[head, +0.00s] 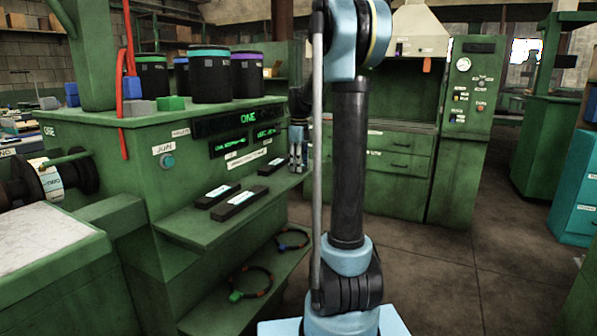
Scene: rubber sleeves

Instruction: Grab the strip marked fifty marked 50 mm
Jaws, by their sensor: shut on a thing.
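My gripper (297,166) points down at the far right end of the green shelf (190,229) on the front of the machine. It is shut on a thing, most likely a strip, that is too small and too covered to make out. Several black strips lie on the shelf: one at the left (217,195), one beside it (240,203) and one farther right (272,167), nearer my gripper. The left two bear white labels. I cannot read the markings on any strip from here.
Dark jars with coloured lids (211,75) and small blocks (171,103) stand on the machine top. Rings (251,282) lie on the lower shelf. A roller (50,182) juts out at left. A green cabinet (467,130) stands behind; the floor (460,270) at right is clear.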

